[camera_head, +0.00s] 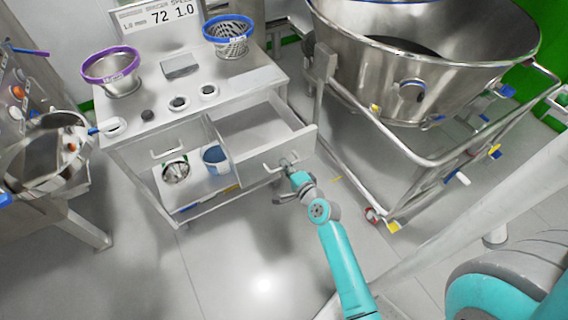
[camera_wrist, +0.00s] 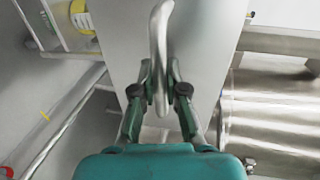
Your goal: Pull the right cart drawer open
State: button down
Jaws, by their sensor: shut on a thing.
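The steel cart (camera_head: 133,149) stands at centre left in the head view. Its right drawer (camera_head: 267,140) is pulled well out, and its inside looks empty. The drawer front has a bar handle (camera_head: 272,169). My gripper (camera_head: 287,168) is at the right part of this handle, shut on it. In the wrist view the handle (camera_wrist: 160,40) runs between the two fingers of my gripper (camera_wrist: 161,93), with the drawer front behind it. The left drawer (camera_head: 165,140) is closed, with its own handle.
A blue container (camera_head: 215,158) and a round steel item (camera_head: 175,169) are on the cart's lower shelf. Sieves with purple (camera_head: 111,68) and blue (camera_head: 229,31) rims stand on top. A large steel bowl (camera_head: 430,65) on a wheeled frame stands close at right. The floor in front is clear.

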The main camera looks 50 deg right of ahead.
jog(key=shift+a, duration=0.1)
jog(key=c, duration=1.2)
grip_release()
jog(key=v, duration=1.2)
